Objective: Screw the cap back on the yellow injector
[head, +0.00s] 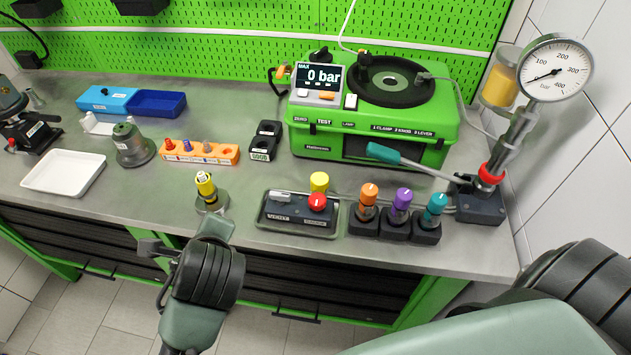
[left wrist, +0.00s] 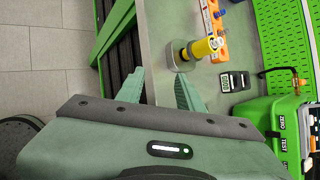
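The yellow injector (head: 205,185) stands in a round metal holder (head: 212,206) near the bench's front edge. In the left wrist view the injector (left wrist: 201,47) lies beyond the right-hand finger, apart from it. A yellow round cap-like piece (head: 319,181) is at the dark panel's back edge, behind a red knob; I cannot tell whether it is the injector's cap. My left gripper (head: 183,238) is in front of the bench edge, close to the holder. Its fingers are spread and empty in the left wrist view (left wrist: 158,90). My right arm shows at lower right; its gripper is out of view.
The dark panel (head: 272,218) and orange, purple and teal-topped units (head: 397,212) stand right of the injector. An orange rack (head: 225,153) is behind it. The green tester (head: 400,147) and pressure gauge (head: 555,70) stand farther right. Bare bench lies left of the holder.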

